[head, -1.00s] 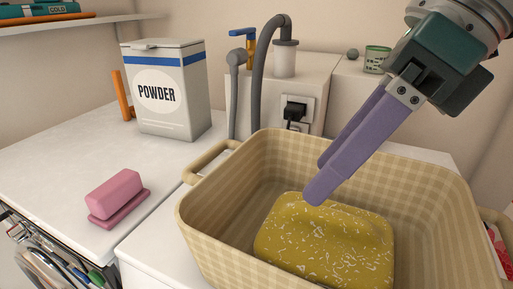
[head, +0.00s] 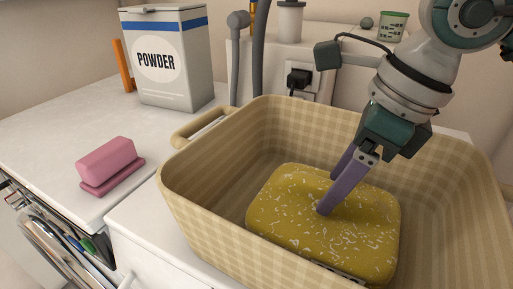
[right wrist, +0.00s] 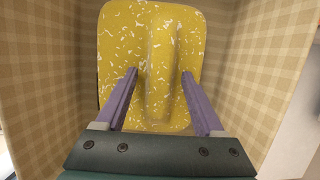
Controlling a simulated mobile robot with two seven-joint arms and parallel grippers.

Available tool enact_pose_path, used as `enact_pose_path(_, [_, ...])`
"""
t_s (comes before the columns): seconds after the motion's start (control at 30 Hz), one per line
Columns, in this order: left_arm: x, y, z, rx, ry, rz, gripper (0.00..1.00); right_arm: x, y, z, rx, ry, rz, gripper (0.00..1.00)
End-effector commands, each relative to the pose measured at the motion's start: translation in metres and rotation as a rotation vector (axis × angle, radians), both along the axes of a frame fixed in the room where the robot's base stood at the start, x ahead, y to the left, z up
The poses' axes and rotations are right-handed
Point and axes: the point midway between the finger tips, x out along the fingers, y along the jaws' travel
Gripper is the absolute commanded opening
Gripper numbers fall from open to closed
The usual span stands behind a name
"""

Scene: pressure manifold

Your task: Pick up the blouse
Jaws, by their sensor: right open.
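The blouse (head: 290,222) is a folded yellow bundle with white flecks, lying inside a tan checked basket (head: 205,215). In the right wrist view the blouse (right wrist: 161,75) has a raised ridge along its middle. My right gripper (head: 335,190) is down in the basket with its purple fingers over the blouse. In the right wrist view my right gripper (right wrist: 160,88) is open, with one finger on each side of the ridge. I cannot tell whether the fingertips touch the cloth. My left gripper is not in view.
The basket walls rise around my right gripper. A pink soap bar on a dish (head: 108,162) and a powder box (head: 168,60) stand on the white counter at left. A plug in a socket (head: 299,80) and a grey hose (head: 236,60) are behind the basket.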

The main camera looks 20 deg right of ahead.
Motion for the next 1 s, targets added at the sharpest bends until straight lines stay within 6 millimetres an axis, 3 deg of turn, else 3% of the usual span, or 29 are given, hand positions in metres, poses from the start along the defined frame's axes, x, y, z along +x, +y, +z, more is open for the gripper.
enact_pose_path(0.23, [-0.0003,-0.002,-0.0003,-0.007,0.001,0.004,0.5,0.0006,0.0005,-0.0019,0.0,-0.001,0.001,0.7])
enact_pose_path(0.83, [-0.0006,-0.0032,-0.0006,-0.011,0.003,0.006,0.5,0.0006,0.0005,-0.0015,0.001,-0.001,0.0,0.03])
enact_pose_path(1.0, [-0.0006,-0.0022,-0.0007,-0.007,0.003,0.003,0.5,0.0006,0.0005,-0.0014,0.001,-0.001,0.0,0.0])
